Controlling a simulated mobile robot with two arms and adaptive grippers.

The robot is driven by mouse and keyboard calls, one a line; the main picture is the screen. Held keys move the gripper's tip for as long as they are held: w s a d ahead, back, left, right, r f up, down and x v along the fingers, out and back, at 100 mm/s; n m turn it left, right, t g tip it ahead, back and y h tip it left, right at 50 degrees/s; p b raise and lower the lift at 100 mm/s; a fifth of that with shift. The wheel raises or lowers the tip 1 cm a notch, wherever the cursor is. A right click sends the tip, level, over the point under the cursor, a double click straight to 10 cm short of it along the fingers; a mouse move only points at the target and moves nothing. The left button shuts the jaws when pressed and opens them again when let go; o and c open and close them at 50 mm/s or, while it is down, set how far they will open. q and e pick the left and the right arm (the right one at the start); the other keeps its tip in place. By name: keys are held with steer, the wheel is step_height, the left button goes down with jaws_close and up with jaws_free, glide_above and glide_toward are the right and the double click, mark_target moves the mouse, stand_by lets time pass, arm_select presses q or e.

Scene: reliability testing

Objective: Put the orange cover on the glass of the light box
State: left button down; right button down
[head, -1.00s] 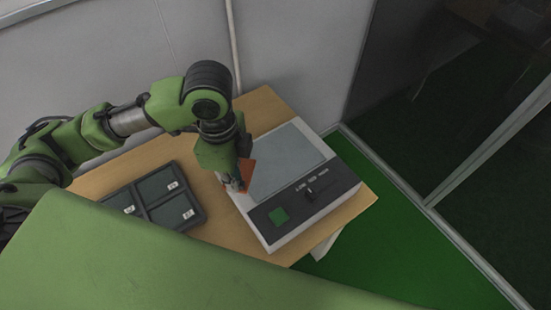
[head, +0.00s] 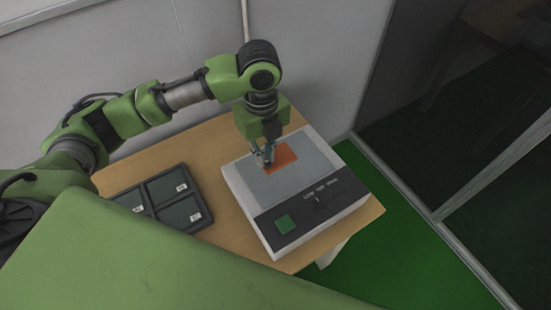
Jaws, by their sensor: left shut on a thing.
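The light box (head: 240,196) is a white box on the wooden table, with a grey glass panel (head: 309,170) on top and a dark control strip along its front. The orange cover (head: 284,157) is a small flat orange piece over the upper middle of the glass. My left gripper (head: 267,163) points down at the cover's left part and is shut on it. The cover looks roughly flat; I cannot tell if it touches the glass. My right gripper is not in view.
A dark tray (head: 163,199) with several compartments and white labels lies left of the light box on the table (head: 212,163). A green button (head: 285,224) sits on the control strip. A grey wall stands behind, and green floor lies to the right.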

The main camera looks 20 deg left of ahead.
mark_target(275, 162)
arm_select(q)
steer(key=w+f, duration=0.2)
steer(key=f, duration=0.1)
steer(key=w+d+f, duration=0.1)
steer(key=w+f, duration=0.1)
steer(key=shift+f+p, duration=0.15)
steer(key=shift+p, duration=0.15)
steer(key=f, duration=0.2)
steer(key=p, duration=0.1)
steer(key=shift+w+f, duration=0.25)
steer(key=shift+f, duration=0.55)
steer(key=shift+f, duration=0.1)
steer(key=c, duration=2.1)
jaws_free()
steer(key=shift+w+r, duration=0.1)
steer(key=shift+r, duration=0.45)
step_height(275, 162, up, 11)
steer(key=shift+r+b, duration=0.1)
steer(key=shift+b, duration=0.85)
